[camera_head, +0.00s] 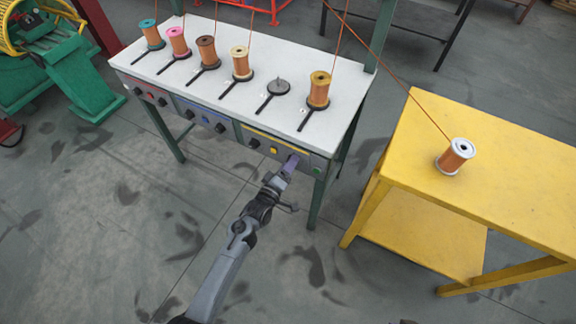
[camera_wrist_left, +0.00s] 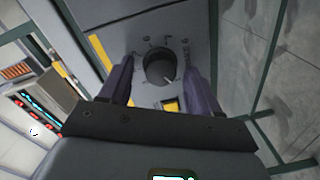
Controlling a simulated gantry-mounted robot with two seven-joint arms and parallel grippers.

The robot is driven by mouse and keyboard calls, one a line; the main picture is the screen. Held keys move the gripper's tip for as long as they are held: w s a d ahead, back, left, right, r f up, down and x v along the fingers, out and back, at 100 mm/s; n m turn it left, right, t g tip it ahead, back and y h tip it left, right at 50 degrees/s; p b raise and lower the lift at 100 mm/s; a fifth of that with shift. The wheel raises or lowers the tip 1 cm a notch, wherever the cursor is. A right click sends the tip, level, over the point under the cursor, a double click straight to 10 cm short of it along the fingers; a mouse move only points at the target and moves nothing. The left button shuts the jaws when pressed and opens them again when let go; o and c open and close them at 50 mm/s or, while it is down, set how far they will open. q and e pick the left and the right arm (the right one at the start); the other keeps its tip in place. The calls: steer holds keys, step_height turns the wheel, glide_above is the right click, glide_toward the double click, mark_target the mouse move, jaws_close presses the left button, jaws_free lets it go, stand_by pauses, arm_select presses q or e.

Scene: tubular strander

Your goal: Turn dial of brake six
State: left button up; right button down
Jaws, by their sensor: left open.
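The dark round dial of brake six (camera_wrist_left: 160,67) sits on the grey front panel, with a small pale pointer mark on its lower right. In the head view it is hidden behind my gripper. My left gripper (camera_head: 289,165) is at the right part of the panel. In the left wrist view my left gripper (camera_wrist_left: 160,84) is open, with one purple finger on each side of the dial. My right gripper is not in view.
The white table (camera_head: 180,72) carries several thread spools; the rightmost spool (camera_head: 319,90) has a yellow rim, and the holder (camera_head: 279,87) beside it is empty. A yellow button (camera_head: 274,150) is left of my gripper. A yellow table (camera_head: 510,180) with a copper spool (camera_head: 456,157) stands right.

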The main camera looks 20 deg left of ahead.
arm_select(q)
steer(key=shift+s, duration=0.15)
steer(key=s+a+p, duration=0.1)
steer(key=s+p, duration=0.2)
steer(key=s, duration=0.7)
steer(key=shift+s+a+r+p, duration=0.15)
steer(key=shift+s+r+p, duration=0.1)
steer(key=shift+r+p, duration=0.05)
